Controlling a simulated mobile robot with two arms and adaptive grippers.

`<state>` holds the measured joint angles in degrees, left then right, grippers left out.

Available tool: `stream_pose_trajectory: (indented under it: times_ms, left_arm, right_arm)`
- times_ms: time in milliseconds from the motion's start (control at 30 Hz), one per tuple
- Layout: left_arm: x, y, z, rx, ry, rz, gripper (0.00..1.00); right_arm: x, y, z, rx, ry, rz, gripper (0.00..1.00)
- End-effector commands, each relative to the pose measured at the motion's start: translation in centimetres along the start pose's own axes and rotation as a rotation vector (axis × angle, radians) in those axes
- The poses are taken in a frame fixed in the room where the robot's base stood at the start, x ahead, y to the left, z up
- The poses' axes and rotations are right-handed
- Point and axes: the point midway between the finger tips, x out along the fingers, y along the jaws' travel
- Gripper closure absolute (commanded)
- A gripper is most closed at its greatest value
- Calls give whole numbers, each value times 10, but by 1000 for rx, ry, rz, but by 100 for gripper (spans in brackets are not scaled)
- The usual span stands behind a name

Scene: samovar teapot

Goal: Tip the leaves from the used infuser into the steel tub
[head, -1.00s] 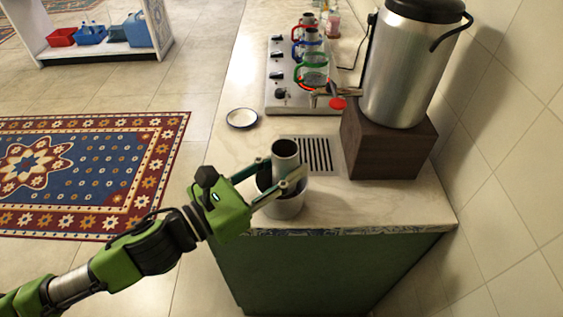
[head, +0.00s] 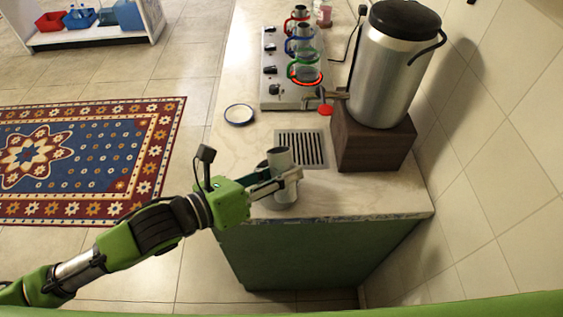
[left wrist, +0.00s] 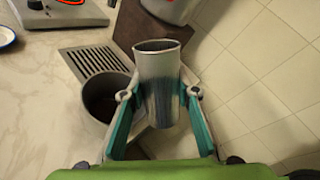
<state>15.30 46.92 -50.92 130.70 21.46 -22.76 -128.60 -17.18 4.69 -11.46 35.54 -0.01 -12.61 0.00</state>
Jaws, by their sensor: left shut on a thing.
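My left gripper (head: 274,182) is shut on the infuser, a grey open-topped metal cylinder (head: 278,157), near the counter's front edge. In the left wrist view the infuser (left wrist: 158,75) stands between the two teal fingers (left wrist: 158,94), roughly upright with its mouth up. Its contents cannot be made out. The steel tub (left wrist: 104,88), round with a dark inside, stands on the counter left of the infuser in that view, by the drain grille. In the head view the gripper and infuser hide much of the tub. My right gripper is not in view.
A large metal samovar (head: 394,70) stands on a dark wooden block (head: 372,145) at the right. The drain grille (head: 301,148) lies beyond the gripper. A white saucer (head: 239,114) and a hob (head: 285,95) with several colour-handled glasses are farther back.

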Motion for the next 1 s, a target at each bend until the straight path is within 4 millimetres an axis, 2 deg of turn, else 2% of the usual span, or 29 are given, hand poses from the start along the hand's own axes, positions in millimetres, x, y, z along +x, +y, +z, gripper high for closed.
stream_pose_trajectory:
  times_ms: [33, 667, 1000]
  left_arm:
    - [-2, -3, 6, -24, 11, 1, 93]
    - [-8, -18, 17, -371, 168, 1, 93]
    - [-10, -23, 30, -707, 321, 1, 93]
  right_arm:
    - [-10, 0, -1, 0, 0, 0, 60]
    - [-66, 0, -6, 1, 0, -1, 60]
    - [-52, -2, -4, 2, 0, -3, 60]
